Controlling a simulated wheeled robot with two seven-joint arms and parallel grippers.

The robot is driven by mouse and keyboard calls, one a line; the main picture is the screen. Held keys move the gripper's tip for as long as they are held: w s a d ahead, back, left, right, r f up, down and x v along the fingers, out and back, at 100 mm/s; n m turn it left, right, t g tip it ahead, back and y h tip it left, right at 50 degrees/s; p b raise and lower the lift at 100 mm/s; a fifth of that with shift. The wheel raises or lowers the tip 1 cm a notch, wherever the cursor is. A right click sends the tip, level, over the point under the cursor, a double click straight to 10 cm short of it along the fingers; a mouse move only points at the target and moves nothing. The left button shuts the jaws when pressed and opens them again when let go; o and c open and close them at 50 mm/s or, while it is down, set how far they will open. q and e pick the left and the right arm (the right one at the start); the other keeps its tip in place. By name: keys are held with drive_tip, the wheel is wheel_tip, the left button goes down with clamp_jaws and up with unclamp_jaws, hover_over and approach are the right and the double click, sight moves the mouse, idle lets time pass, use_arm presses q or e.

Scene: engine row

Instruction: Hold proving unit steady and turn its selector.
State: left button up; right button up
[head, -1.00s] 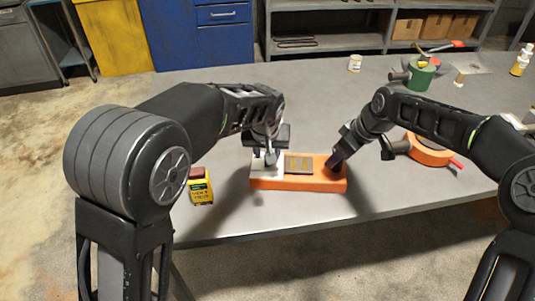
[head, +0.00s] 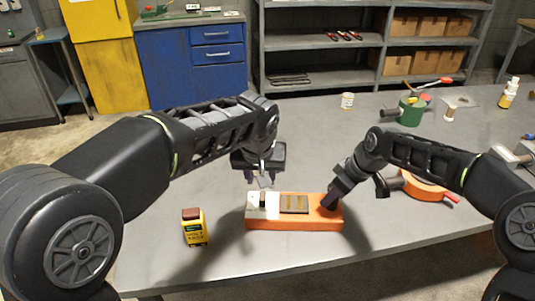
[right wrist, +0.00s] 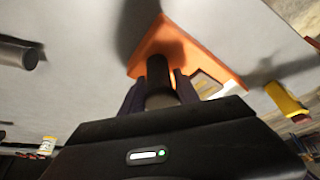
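The proving unit (head: 294,223) is an orange block lying flat near the table's front edge. On its top are a white panel at the left with a small dark upright selector (head: 263,197) and a dark framed plate in the middle. My right gripper (head: 334,199) is at the block's right end. In the right wrist view, its fingers (right wrist: 158,95) close around a dark round post on the orange unit (right wrist: 172,45). The exact finger contact is partly hidden.
A yellow meter (head: 194,230) with a red-brown top stands left of the unit. An orange round part (head: 424,187) and a green part (head: 411,110) lie to the right and behind. A small can (head: 347,101) stands farther back. The table's middle is clear.

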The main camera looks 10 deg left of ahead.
drive_tip(key=o, duration=0.5)
drive_tip(key=v, duration=1.2)
